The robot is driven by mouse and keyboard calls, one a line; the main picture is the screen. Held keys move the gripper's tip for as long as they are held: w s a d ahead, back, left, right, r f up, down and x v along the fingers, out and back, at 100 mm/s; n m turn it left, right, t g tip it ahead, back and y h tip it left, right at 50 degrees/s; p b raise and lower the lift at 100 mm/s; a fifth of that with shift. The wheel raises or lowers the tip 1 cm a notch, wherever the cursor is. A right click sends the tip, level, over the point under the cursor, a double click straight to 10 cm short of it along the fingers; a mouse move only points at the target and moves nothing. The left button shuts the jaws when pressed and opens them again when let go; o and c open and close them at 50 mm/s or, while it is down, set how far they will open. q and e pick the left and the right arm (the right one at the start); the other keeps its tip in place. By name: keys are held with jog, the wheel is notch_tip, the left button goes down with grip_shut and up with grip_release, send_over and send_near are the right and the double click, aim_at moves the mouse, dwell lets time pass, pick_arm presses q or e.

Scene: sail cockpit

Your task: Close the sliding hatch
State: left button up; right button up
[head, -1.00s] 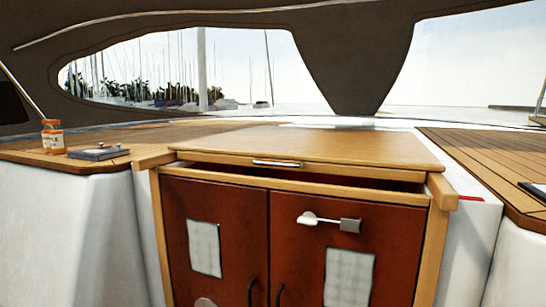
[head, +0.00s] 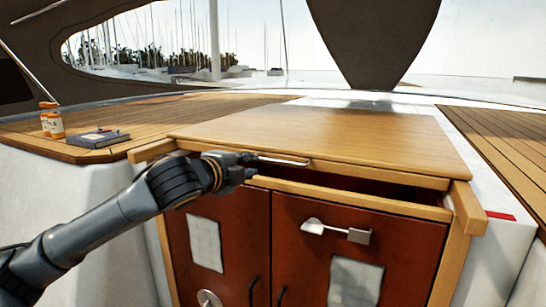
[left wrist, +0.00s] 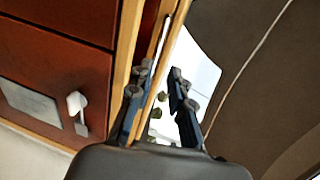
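The sliding hatch (head: 330,135) is a flat wooden board on top of the companionway, with a metal bar handle (head: 284,160) on its front edge. A dark gap (head: 350,185) shows between this edge and the wooden rail above the red-brown doors (head: 350,215). My left gripper (head: 248,167) is at the handle's left end. In the left wrist view, its two fingers (left wrist: 158,95) are apart, with a wooden edge (left wrist: 152,88) running between them. Whether they touch it I cannot tell. My right gripper is not in view.
A white latch (head: 335,230) sits on the right door. A red strip (head: 500,215) lies at the right. The hatch top is clear.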

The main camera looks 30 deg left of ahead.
aim_at(271, 161)
pick_arm(q)
jog(key=p+x, duration=0.4)
jog(key=x, duration=0.8)
jog(key=shift+w, duration=0.2)
jog(key=shift+w+f, duration=0.1)
grip_shut()
